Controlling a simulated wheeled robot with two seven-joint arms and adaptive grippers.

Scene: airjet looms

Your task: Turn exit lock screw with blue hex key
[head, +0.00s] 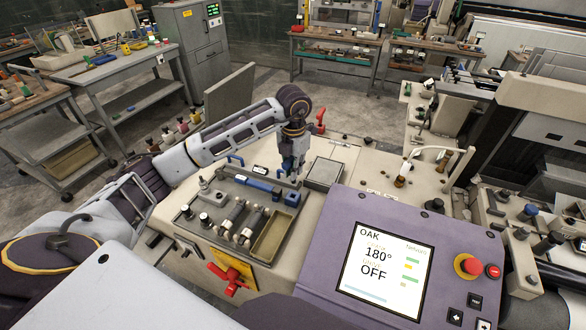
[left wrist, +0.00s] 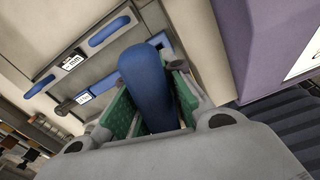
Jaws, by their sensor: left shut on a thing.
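My left gripper (head: 292,168) reaches down over the back right part of a grey tool panel on the beige machine top. In the left wrist view it is shut on a thick blue handle (left wrist: 145,85), which I take to be the blue hex key. The handle stands between the green finger pads (left wrist: 118,113). The key's lower end is hidden, and I cannot tell whether it touches anything. I cannot pick out the exit lock screw in either view. My right gripper is not in view.
A blue-handled tool (head: 258,184) lies on the panel beside my gripper. An open tan tray (head: 271,236) and several metal cylinders sit nearer. A grey box (head: 323,172) stands just right of the gripper. A purple console (head: 350,205) with a lit screen (head: 385,272) fills the front right.

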